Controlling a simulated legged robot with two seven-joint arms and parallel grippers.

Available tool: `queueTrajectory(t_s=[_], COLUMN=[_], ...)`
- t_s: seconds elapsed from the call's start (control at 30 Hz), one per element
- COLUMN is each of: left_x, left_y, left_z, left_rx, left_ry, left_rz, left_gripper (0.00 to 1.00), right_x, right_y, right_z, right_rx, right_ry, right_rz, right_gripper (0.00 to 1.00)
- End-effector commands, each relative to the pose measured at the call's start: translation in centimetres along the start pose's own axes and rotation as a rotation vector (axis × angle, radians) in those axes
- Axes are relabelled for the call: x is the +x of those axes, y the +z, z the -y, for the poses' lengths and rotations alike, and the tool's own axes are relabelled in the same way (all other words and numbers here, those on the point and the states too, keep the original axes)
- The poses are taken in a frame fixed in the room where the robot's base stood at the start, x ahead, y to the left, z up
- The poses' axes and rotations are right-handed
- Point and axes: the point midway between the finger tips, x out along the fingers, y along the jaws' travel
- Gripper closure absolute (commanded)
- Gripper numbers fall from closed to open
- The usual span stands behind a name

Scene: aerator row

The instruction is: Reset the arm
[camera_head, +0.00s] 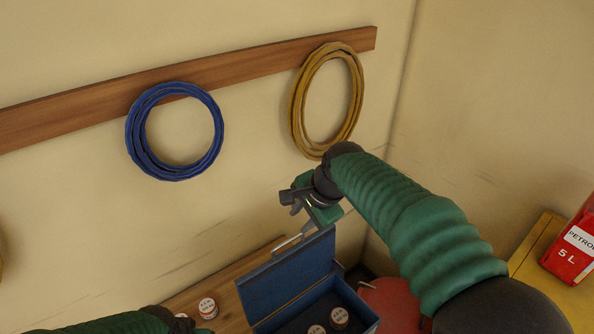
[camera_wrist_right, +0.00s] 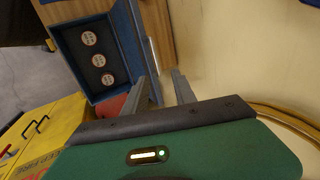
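My right arm reaches in from the right in the head view, with its right gripper (camera_head: 290,203) in the air in front of the wall, above the open blue box (camera_head: 285,278). In the right wrist view my right gripper (camera_wrist_right: 160,78) shows two grey fingers standing apart with nothing between them. The blue box also shows there, beyond the fingers and to the left. My left arm (camera_head: 115,323) shows only as a green sleeve and dark end at the bottom left of the head view. Its gripper is out of the picture.
A blue hose coil (camera_head: 132,145) and a yellow hose coil (camera_head: 297,110) hang from a wooden rail (camera_head: 245,62). Small round cans (camera_head: 338,317) sit in the box, and another can (camera_head: 208,308) stands on the wooden bench (camera_head: 232,284). A red petrol can (camera_head: 572,255) is at the right.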

Motion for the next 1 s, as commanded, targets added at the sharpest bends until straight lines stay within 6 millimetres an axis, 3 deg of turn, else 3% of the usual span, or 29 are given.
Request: queueTrajectory(t_s=[0.07, 0.17, 0.27, 0.4, 0.5, 0.63, 0.7, 0.77, 1.0], left_x=[0.3, 2.5, 6.5, 12.3, 15.9, 19.0, 19.6, 19.8, 19.4], left_y=[0.1, 0.6, 1.5, 2.9, 3.8, 4.5, 4.7, 4.7, 4.6], left_z=[0.0, 0.0, 0.0, 0.0, 0.0, 0.0, 0.0, 0.0, 0.0], left_rx=[0.000, 0.000, 0.000, 0.000, 0.000, 0.000, 0.000, 0.000, 0.000], left_ry=[0.000, 0.000, 0.000, 0.000, 0.000, 0.000, 0.000, 0.000, 0.000], left_rz=[0.000, 0.000, 0.000, 0.001, 0.001, 0.001, 0.000, 0.000, -0.001], left_gripper=[0.64, 0.64, 0.64, 0.64, 0.64, 0.64, 0.64, 0.64, 0.64], right_x=[0.4, 2.9, 7.5, 14.0, 17.7, 20.6, 21.3, 21.4, 21.2], right_y=[-0.1, -0.9, -2.3, -3.3, -2.9, -1.7, -1.1, -0.8, -0.7], right_z=[-0.4, -3.5, -10.0, -21.6, -29.4, -37.1, -39.3, -40.4, -40.6], right_rx=[-0.005, -0.056, -0.183, -0.449, -0.653, -0.870, -0.944, -0.983, -1.002], right_ry=[0.003, 0.024, 0.071, 0.160, 0.221, 0.277, 0.293, 0.301, 0.305], right_rz=[-0.002, -0.014, -0.038, -0.055, -0.044, -0.016, -0.003, 0.006, 0.011], right_gripper=[0.67, 0.67, 0.67, 0.67, 0.67, 0.67, 0.67, 0.67, 0.67])
